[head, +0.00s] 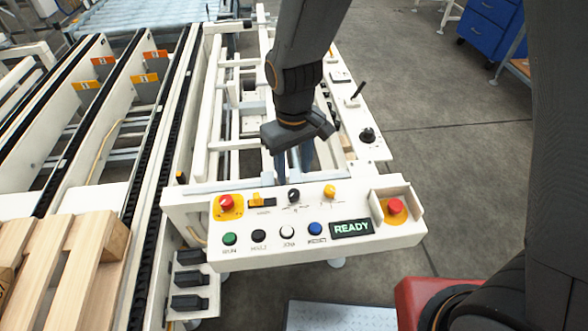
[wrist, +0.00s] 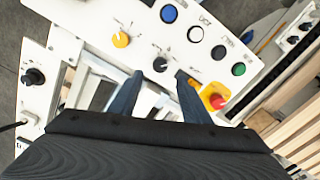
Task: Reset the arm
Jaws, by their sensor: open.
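My gripper (wrist: 160,95) is open and empty in the wrist view, its two dark blue fingers apart. Between and beyond the fingertips is the white control panel with a black knob (wrist: 160,65). In the head view my gripper (head: 308,160) hangs just behind the control panel (head: 190,196), over the white machine frame. The arm partly hides the fingers there. The panel carries red, yellow, green, black, white and blue controls and a display (head: 352,228) that reads READY.
A wooden pallet (head: 75,262) stands at the lower left beside dark conveyor rails. A side panel (head: 365,120) with a joystick and knob runs along the right of the frame. A blue cabinet (head: 490,25) stands at the back right.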

